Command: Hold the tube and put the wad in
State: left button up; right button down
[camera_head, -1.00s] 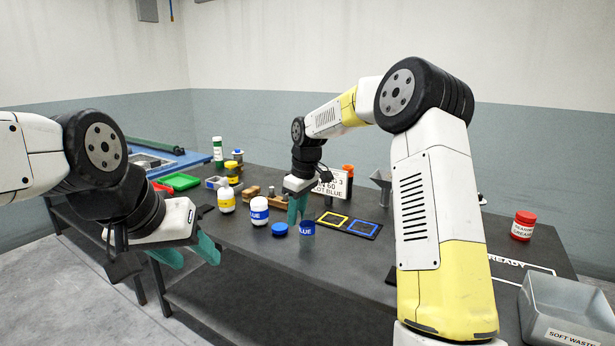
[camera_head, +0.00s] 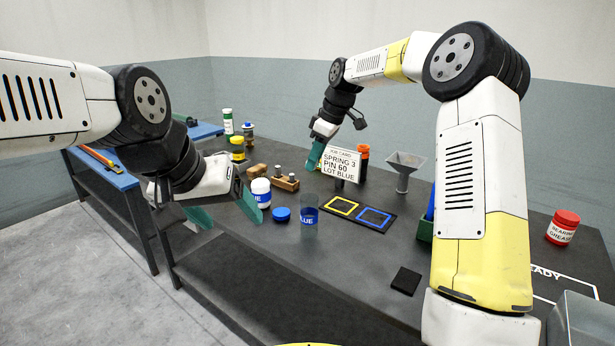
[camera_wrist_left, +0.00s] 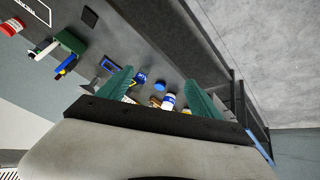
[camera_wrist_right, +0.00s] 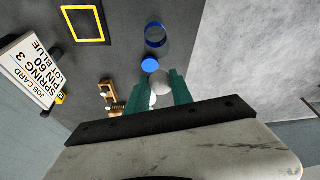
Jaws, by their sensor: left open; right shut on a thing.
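A clear tube with a blue label (camera_head: 309,217) stands upright on the dark table; it also shows in the left wrist view (camera_wrist_left: 141,78) and the right wrist view (camera_wrist_right: 155,36). My left gripper (camera_head: 224,213) is open and empty, left of the tube and apart from it.
A blue lid (camera_head: 281,214) and a white jar with a blue label (camera_head: 260,195) stand left of the tube.

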pick_arm(q)
jog(key=w+d+f+n+g+h, duration=0.25)
jog(key=w+d+f+n, duration=0.2)
jog(key=w+d, duration=0.3)
jog(key=n+t+h, duration=0.4)
jog(key=n+h, duration=0.2)
jog(key=n, duration=1.5)
send_near(316, 215)
jog(key=shift+w+a+f+m, duration=0.15)
jog(key=shift+w+a+f, duration=0.1)
jog(key=shift+w+f, duration=0.15)
jog(key=shift+w+a+f+m, duration=0.1)
jog(key=shift+w+a+f, duration=0.15)
jog(key=shift+w, duration=0.25)
jog(key=shift+w+d+f+t, duration=0.1)
jog(key=shift+w+f+t, duration=0.1)
jog(key=shift+f+t, duration=0.05)
jog(key=x, duration=1.1)
jog(key=shift+w+d+f, duration=0.1)
jog(key=shift+w+d, duration=0.1)
jog(key=shift+w, duration=0.05)
jog(key=shift+c, duration=0.4)
